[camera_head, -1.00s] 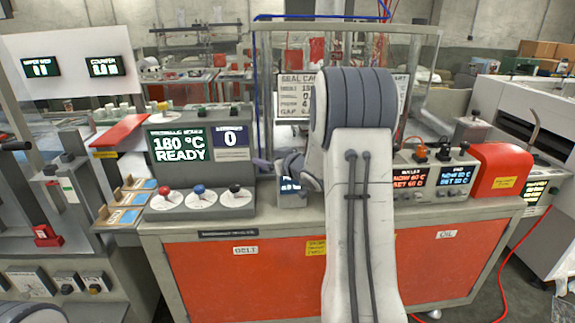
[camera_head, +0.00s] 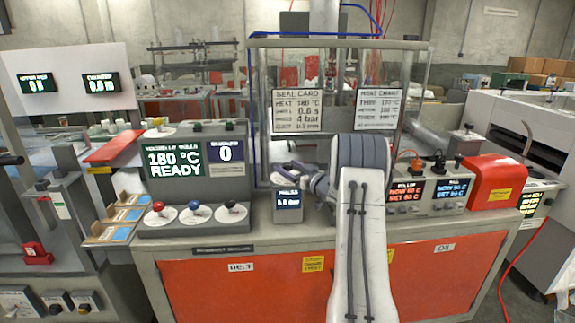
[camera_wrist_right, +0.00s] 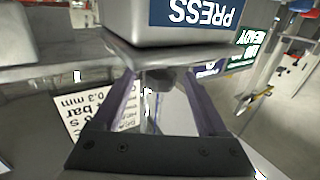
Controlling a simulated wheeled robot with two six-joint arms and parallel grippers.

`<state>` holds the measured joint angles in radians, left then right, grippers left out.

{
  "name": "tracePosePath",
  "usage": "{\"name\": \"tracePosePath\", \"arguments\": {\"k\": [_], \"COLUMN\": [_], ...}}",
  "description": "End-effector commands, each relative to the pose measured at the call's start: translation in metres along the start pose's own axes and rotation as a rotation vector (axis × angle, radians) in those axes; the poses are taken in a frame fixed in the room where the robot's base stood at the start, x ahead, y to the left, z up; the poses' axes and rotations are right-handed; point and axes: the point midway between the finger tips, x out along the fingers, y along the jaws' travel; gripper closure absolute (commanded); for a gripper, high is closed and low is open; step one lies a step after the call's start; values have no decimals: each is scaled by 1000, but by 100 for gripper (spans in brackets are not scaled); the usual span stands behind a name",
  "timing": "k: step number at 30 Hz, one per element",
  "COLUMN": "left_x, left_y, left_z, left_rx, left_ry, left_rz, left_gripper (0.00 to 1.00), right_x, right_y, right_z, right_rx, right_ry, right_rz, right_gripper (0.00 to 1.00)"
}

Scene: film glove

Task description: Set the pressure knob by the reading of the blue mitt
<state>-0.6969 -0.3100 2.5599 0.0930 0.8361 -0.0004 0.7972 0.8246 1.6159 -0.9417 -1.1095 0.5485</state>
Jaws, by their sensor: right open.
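My right gripper (camera_head: 292,172) hovers over the top of the small pressure box (camera_head: 288,206), which has a lit display. In the right wrist view, which is turned upside down, the gripper (camera_wrist_right: 156,84) is open. A dark round knob (camera_wrist_right: 158,79) shows between its purple fingers, close to the box (camera_wrist_right: 190,32) labelled PRESS. I cannot tell whether the fingers touch the knob. A seal card (camera_head: 297,112) behind reads 180 °C, 0.6 s and 4 bar. I cannot make out a blue mitt. My left gripper is out of view.
A console (camera_head: 193,180) reads 180 °C READY and carries red, blue and black ball-topped levers. A heat chart (camera_head: 381,110) hangs beside the seal card. Roller controls (camera_head: 410,193) and a red cover (camera_head: 496,180) stand at right. Blue-marked cards (camera_head: 122,215) lie at left.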

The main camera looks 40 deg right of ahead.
Motion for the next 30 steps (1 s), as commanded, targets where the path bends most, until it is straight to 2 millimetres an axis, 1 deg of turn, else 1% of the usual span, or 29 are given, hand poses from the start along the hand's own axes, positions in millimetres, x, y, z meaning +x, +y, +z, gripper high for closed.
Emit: {"name": "tracePosePath", "arguments": {"k": [1, 4, 12, 14, 15, 17, 18, 25, 30], "left_x": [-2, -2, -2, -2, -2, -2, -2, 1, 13], "left_y": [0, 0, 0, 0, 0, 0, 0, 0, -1], "left_z": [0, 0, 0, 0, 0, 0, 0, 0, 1], "left_rx": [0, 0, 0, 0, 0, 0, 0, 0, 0], "left_ry": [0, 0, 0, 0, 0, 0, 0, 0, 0], "left_rz": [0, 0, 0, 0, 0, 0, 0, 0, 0], "left_gripper": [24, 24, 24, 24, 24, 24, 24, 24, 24], "right_x": [5, 9, 10, 10, 10, 10, 10, 10, 10], "right_y": [0, 0, 0, 0, 0, 1, 1, 0, -1], "right_z": [-1, 0, 0, 0, 0, 0, 0, 1, 3], "right_rx": [-1, 0, 0, 0, 0, 0, 0, 0, 0], "right_ry": [1, 0, 0, 0, 0, 0, 0, 0, 1], "right_rz": [-1, 1, 2, 2, 2, 2, 2, 13, 64], "right_gripper": [24, 24, 24, 47, 62, 85, 100, 100, 100]}}
